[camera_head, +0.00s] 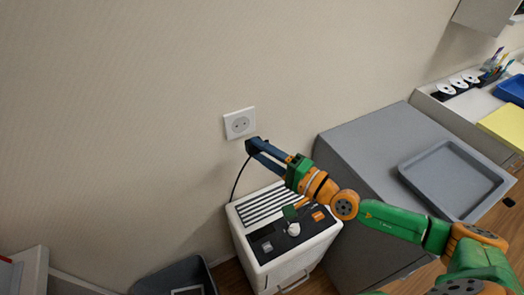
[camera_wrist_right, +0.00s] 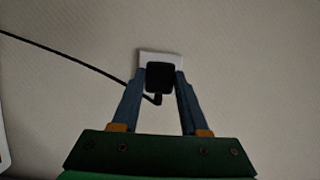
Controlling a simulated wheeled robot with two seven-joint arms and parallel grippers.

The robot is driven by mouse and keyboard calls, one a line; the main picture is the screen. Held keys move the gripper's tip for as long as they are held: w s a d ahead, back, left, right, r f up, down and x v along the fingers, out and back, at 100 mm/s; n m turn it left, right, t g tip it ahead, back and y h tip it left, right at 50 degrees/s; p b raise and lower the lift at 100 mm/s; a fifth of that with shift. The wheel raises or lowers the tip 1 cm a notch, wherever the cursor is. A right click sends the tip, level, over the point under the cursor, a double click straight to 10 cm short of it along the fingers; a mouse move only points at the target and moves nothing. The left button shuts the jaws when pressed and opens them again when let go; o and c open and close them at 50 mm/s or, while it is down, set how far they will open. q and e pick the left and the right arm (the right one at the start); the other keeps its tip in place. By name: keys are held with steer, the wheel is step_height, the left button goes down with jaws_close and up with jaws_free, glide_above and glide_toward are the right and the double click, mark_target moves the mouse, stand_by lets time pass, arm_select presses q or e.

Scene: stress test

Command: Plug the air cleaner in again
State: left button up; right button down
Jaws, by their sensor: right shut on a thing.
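The white wall socket (camera_head: 239,123) is on the beige wall, and its face with two holes is uncovered in the head view. The white air cleaner (camera_head: 262,207) stands on the floor below it, with a grilled top and a dark control panel. My right gripper (camera_head: 251,146) is shut on the black plug (camera_wrist_right: 159,76), just below and right of the socket in the head view. In the right wrist view the plug covers most of the socket (camera_wrist_right: 148,56), and a black cord (camera_wrist_right: 70,52) runs off left. I cannot tell the gap to the wall. My left gripper is not in view.
A grey cabinet (camera_head: 345,150) stands right of the air cleaner, with a grey tray (camera_head: 436,207) on top. A dark bin (camera_head: 165,279) is at the lower left. A counter with a blue tray (camera_head: 511,90) is at the far right. The wall around the socket is clear.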

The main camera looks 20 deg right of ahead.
steer(key=shift+s+d+r, duration=0.1)
steer(key=shift+s, duration=0.05)
steer(key=w+a+b, duration=0.1)
steer(key=w, duration=0.5)
steer(key=shift+b, duration=0.3)
steer(key=shift+s, duration=0.1)
stand_by(1.7)
steer(key=shift+w+a, duration=0.15)
steer(key=shift+w, duration=0.35)
steer(key=shift+c, duration=1.7)
jaws_free()
